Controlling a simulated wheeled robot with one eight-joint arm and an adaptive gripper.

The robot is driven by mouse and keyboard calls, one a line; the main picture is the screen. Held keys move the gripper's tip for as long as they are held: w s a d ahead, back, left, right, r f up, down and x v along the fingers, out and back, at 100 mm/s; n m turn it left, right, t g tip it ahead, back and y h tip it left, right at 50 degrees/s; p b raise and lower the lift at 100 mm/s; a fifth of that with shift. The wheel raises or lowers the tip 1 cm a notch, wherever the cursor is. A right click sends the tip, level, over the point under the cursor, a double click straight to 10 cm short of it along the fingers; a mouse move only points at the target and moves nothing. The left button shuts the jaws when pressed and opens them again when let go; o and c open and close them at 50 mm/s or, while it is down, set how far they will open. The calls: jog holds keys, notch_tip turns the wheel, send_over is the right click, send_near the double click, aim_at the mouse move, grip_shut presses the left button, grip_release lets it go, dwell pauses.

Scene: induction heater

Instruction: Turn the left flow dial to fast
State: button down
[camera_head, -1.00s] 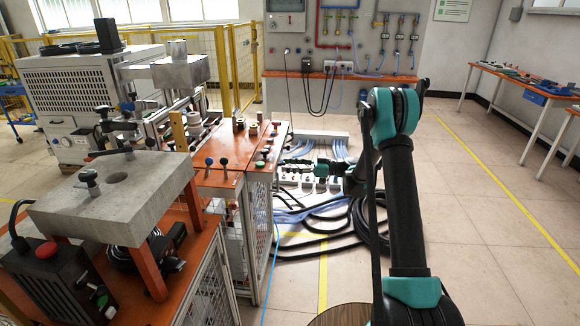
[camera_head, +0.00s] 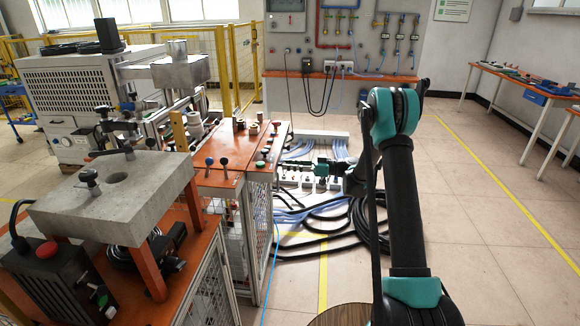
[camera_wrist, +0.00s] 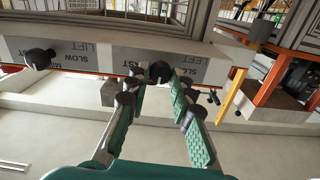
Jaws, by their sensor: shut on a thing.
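In the wrist view a grey panel (camera_wrist: 90,58) with upside-down lettering, including SLOW, FAST and LIFT, carries two black dials. One dial (camera_wrist: 160,72) is between the tips of my gripper (camera_wrist: 155,88), which is shut on it with a green-padded finger on each side. The other dial (camera_wrist: 38,60) is free at the picture's left. The fingers partly hide the lettering around the held dial, so its pointer setting cannot be read. In the head view my gripper (camera_head: 322,169) is small, beside the orange-topped bench, and its contact is not clear.
The orange-topped bench (camera_head: 215,178) with small levers stands left of my arm. A grey block table (camera_head: 110,200) is nearer. Black hoses (camera_head: 350,225) and blue cables lie on the floor by the gripper. The floor at the right (camera_head: 490,230) is clear.

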jog(key=m, duration=1)
jog(key=shift+w+m, duration=0.1)
jog(key=shift+m, duration=0.3)
dwell(0.4)
jog(key=c, duration=1.3)
grip_release()
jog(key=shift+d, duration=0.1)
jog(key=d, duration=1.2)
jog(key=shift+s, duration=0.2)
